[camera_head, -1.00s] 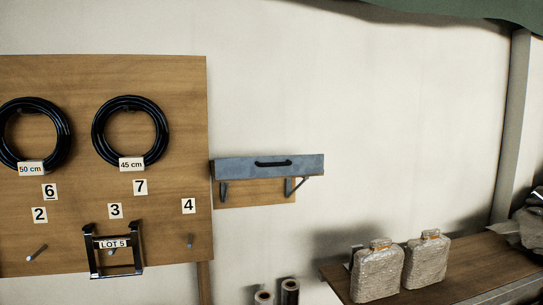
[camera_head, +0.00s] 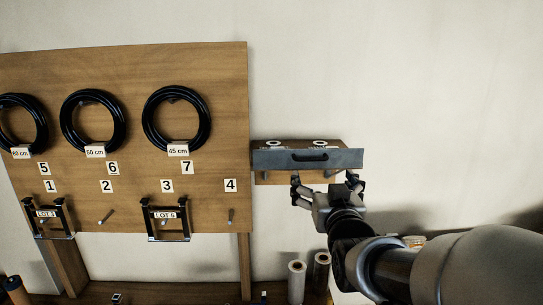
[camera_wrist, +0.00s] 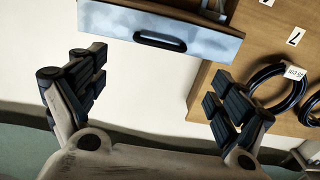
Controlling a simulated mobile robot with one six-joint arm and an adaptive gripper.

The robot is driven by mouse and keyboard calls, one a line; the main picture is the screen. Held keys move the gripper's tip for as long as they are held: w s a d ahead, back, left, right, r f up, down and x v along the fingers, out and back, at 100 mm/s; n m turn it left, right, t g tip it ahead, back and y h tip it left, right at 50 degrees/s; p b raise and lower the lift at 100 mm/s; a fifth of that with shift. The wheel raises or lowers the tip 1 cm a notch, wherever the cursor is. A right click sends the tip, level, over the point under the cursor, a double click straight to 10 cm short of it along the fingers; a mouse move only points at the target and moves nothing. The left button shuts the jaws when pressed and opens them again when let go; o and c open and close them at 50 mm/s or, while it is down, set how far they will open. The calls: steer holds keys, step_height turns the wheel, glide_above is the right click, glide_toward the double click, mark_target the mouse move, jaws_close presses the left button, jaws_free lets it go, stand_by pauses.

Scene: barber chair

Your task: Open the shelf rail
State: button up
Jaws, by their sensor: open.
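The shelf rail (camera_head: 343,159) is a grey metal front panel on a small wooden wall shelf, right of the pegboard. Its black handle (camera_head: 309,157) sits in the middle of the panel. My gripper (camera_head: 326,186) is just below the panel with its fingers spread, empty. In the wrist view, the panel (camera_wrist: 209,38) and handle (camera_wrist: 160,41) lie above the gap between the fingers of my gripper (camera_wrist: 158,86). The fingers appear clear of the handle. My gripper and arm hide part of the shelf's underside.
A wooden board (camera_head: 215,75) on the left carries black cable coils (camera_head: 148,120), number labels and black brackets (camera_head: 185,223) on pegs. Two rolls (camera_head: 297,282) stand below the shelf, left of my arm. The wall above and right of the shelf is bare.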

mark_target(312, 160)
steer(key=w+p, duration=0.2)
steer(key=w, duration=1.1)
steer(key=shift+w, duration=0.2)
steer(key=c, duration=0.8)
